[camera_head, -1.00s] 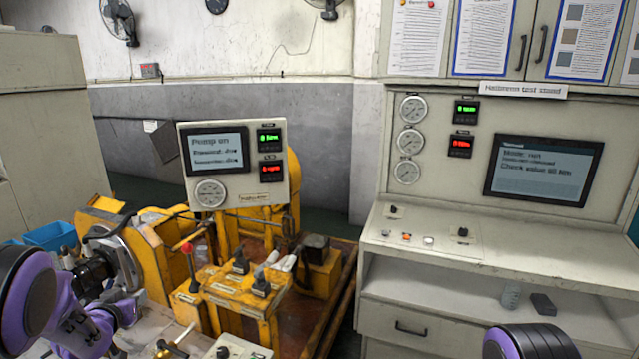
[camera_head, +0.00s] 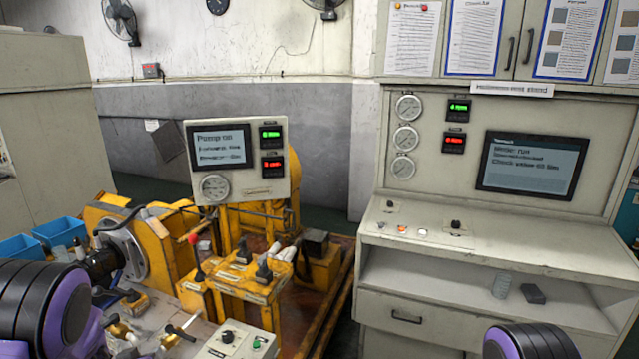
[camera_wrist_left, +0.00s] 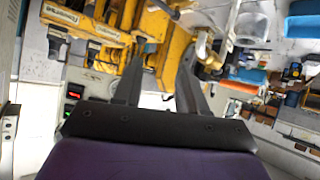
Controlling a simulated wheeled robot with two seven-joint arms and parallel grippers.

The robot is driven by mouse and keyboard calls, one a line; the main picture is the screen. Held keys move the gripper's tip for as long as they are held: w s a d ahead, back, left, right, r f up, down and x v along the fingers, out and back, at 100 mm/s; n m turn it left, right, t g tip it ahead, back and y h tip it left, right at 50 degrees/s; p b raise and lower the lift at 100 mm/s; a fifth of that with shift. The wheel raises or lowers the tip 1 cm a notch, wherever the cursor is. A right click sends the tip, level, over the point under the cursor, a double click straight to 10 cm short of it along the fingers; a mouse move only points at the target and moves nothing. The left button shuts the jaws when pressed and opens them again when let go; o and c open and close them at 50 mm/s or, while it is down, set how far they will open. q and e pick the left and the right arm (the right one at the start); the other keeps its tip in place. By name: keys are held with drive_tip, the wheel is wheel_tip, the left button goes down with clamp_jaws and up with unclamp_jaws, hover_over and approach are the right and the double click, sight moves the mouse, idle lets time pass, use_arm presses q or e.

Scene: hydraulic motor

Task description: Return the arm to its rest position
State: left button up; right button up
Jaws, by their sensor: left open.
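My left arm, purple and black, comes in at the lower left of the head view; its gripper cannot be made out there. In the left wrist view my left gripper (camera_wrist_left: 158,80) shows two dark fingers apart with nothing between them. The yellow test rig stands beyond the fingers. My right gripper is not in view; only a dark rounded part of my right arm shows at the bottom of the head view.
The yellow rig (camera_head: 235,285) with levers and a display panel (camera_head: 237,160) stands at centre left. Blue bins (camera_head: 60,232) and brass fittings (camera_head: 122,330) lie at the left. A grey test stand (camera_head: 470,250) fills the right. Floor between rig and stand is narrow.

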use_arm(q)
drive_tip(key=s+d+f+g, duration=0.1)
drive_tip(key=s+d+f, duration=0.1)
drive_tip(key=s+f, duration=0.2)
drive_tip(key=s+d+f+n+g, duration=0.1)
drive_tip(key=s+d+f, duration=0.1)
drive_tip(key=s+f, duration=0.2)
drive_tip(key=s+d+f+g, duration=0.2)
drive_tip(key=s+f, duration=0.3)
drive_tip(key=s, duration=0.3)
drive_tip(key=shift+s+d+n, duration=0.1)
drive_tip(key=shift+d+n, duration=0.1)
drive_tip(key=shift+n, duration=0.2)
drive_tip(key=s+d+f+n+g, duration=0.1)
drive_tip(key=s+d+f+g, duration=0.1)
drive_tip(key=s, duration=0.7)
drive_tip(key=s+d+f+g, duration=0.2)
drive_tip(key=s, duration=0.7)
wheel_tip(320, 180, down, 12)
drive_tip(key=s+b, duration=0.1)
drive_tip(key=b, duration=1.1)
drive_tip(key=shift+s+d+y, duration=0.15)
drive_tip(key=shift+d+y, duration=0.05)
drive_tip(key=shift+y, duration=0.2)
drive_tip(key=shift+r, duration=0.1)
